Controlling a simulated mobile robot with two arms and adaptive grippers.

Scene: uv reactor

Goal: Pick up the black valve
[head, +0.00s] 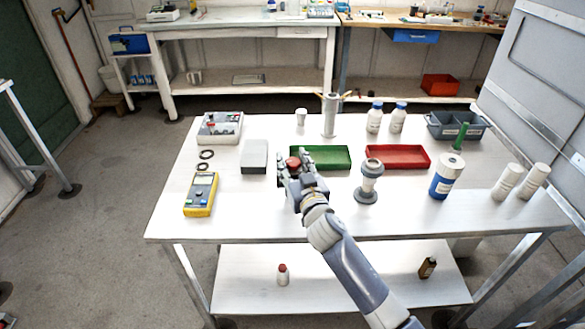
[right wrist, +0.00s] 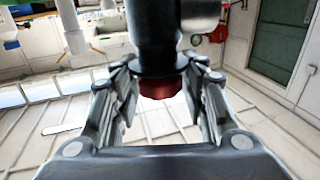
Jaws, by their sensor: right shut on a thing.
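My right gripper (head: 293,172) reaches over the middle of the white table, and its fingers are shut on the black valve. In the head view the valve shows mostly as a red knob (head: 293,162) between the fingers; the fingers hide the rest. In the right wrist view the black valve (right wrist: 160,40) has a dark round body with a flange and a red end, with a finger of my right gripper (right wrist: 162,82) on each side. I cannot tell whether it is clear of the table. My left gripper is not in view.
A green tray (head: 341,157) lies right behind the gripper, and a grey box (head: 254,157) stands to its left. A grey flanged fitting (head: 369,184) stands to the right. A red tray (head: 411,148) and a blue-white bottle (head: 446,176) are farther right.

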